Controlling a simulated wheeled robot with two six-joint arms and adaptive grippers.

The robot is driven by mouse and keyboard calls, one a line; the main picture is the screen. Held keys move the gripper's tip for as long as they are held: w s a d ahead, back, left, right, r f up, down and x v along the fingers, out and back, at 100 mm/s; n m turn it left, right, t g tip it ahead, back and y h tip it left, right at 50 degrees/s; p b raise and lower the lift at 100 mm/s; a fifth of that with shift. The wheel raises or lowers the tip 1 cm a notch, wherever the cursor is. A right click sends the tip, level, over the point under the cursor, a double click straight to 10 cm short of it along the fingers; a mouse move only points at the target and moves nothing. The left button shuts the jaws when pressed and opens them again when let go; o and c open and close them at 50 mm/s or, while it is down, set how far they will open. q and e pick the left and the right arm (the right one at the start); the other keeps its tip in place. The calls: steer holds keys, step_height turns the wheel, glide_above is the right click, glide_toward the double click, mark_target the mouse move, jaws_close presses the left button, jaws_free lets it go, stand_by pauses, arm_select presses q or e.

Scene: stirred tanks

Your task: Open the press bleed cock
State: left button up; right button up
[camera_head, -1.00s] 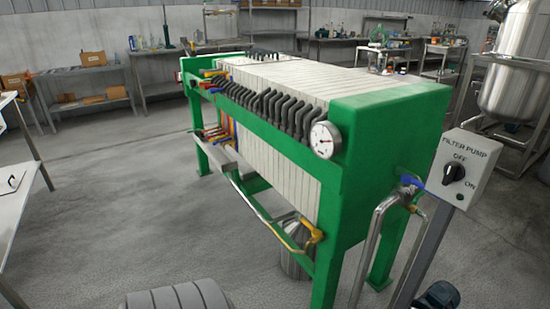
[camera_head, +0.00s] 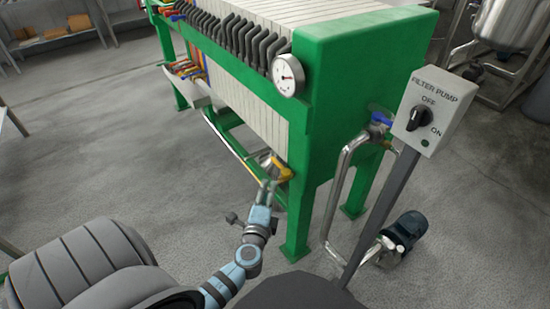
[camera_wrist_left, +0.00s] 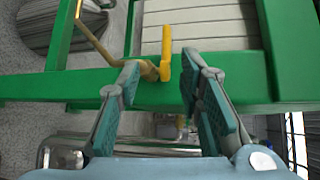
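A cock with a yellow handle (camera_head: 284,173) sits low on the near end of the green filter press (camera_head: 322,100). In the left wrist view its yellow handle (camera_wrist_left: 166,50) runs up and down the picture, beside a brass body (camera_wrist_left: 148,70) with a thin brass pipe leading to the upper left. My left gripper (camera_head: 268,184) is just in front of the cock. In the left wrist view my left gripper (camera_wrist_left: 161,64) has its fingers spread, with the handle and brass body showing between the tips. I cannot tell whether either finger touches. My right gripper is out of view.
A filter pump switch box (camera_head: 434,110) on a post stands right of the press. A blue-handled valve (camera_head: 381,118) on steel pipes (camera_head: 340,185) and a pump motor (camera_head: 408,228) are nearby. A pressure gauge (camera_head: 288,76) is on the press.

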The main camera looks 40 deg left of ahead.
mark_target(276, 160)
arm_select(q)
steer(key=b+x, duration=0.1)
steer(key=x, duration=0.3)
steer(key=b+x, duration=0.1)
steer(key=x, duration=0.4)
steer(key=b+x, duration=0.1)
steer(key=x, duration=0.3)
steer(key=shift+w+a+r+b, duration=0.2)
steer(key=shift+w+r+b, duration=0.1)
steer(key=shift+w, duration=0.05)
steer(key=shift+w+a, duration=0.2)
steer(key=shift+w, duration=0.1)
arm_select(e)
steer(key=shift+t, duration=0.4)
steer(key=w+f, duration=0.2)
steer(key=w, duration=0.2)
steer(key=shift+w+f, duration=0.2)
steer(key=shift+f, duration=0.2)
arm_select(q)
steer(key=shift+r, duration=0.1)
jaws_close()
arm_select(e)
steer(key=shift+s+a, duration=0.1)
